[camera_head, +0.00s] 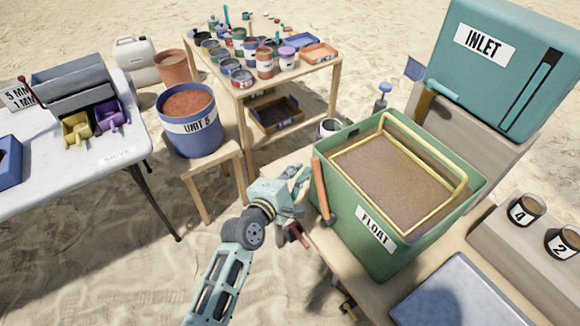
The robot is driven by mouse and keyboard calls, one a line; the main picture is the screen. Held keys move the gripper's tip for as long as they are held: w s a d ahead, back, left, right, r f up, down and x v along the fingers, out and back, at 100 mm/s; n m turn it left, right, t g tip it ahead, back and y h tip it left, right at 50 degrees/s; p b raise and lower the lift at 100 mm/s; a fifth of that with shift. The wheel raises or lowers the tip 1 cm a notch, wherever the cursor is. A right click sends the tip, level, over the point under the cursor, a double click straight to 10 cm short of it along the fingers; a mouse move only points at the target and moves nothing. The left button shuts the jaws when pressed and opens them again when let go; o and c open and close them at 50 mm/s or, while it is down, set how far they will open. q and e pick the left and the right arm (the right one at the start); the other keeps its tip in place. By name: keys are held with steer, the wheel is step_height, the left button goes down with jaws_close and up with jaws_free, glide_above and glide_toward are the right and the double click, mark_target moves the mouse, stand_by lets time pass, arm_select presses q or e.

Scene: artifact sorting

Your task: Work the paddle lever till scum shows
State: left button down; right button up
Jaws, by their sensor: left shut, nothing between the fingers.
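The green tank labelled FLOAT (376,228) stands on a wooden bench, full of brown, grainy-looking liquid (385,172) inside a yellow frame (452,200). I cannot tell scum from the rest of its surface. An orange-brown lever (320,188), apparently the paddle lever, stands nearly upright along the tank's left side. My left gripper (300,190) is just left of this lever, shut and empty. I cannot tell whether its fingers touch the lever. My right gripper is out of view.
A teal INLET tank (503,60) stands behind the float tank on the right. Cups marked 4 (524,209) and 2 (564,242) are at the right edge. A blue UNIT 5 bucket (190,125) sits on a stool at left. Open sand lies around my left arm.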

arm_select(q)
steer(key=shift+w+f, duration=0.1)
stand_by(0.3)
steer(key=s+d+r+m+t+h+b, duration=0.2)
steer(key=s+d+m+t+b, duration=0.2)
steer(key=s+d+m, duration=0.4)
steer(key=shift+s+d+r+m+t+b, duration=0.4)
steer(key=shift+s+b, duration=0.3)
steer(key=shift+s, duration=1.45)
